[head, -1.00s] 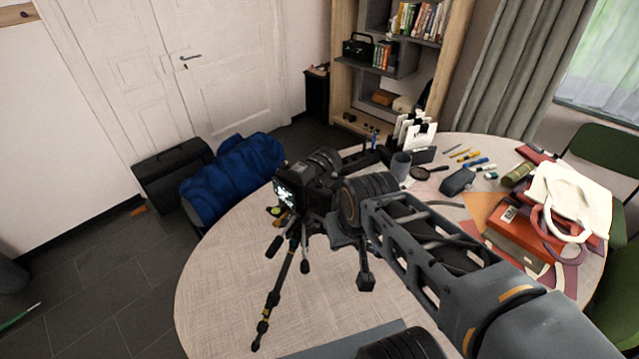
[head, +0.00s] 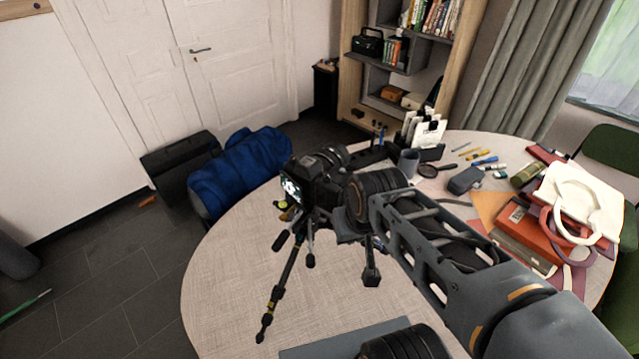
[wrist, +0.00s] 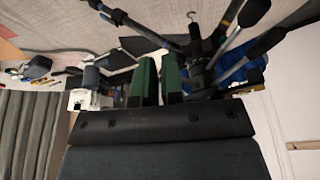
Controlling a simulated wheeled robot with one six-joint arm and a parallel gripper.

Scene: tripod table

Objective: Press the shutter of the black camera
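The black camera (head: 313,190) sits on a black tripod (head: 283,275) on the round table (head: 235,258) in the head view. Its lit rear screen faces left and its lens points away to the upper right. I cannot make out the shutter button. My arm's wrist covers the area just right of the camera, and my gripper is hidden there. Tripod legs (wrist: 236,45) show beyond and to the right of the fingers. I cannot tell whether my gripper touches anything.
A blue duffel bag (head: 240,170) is beyond the table's left edge. The table's front left is clear.

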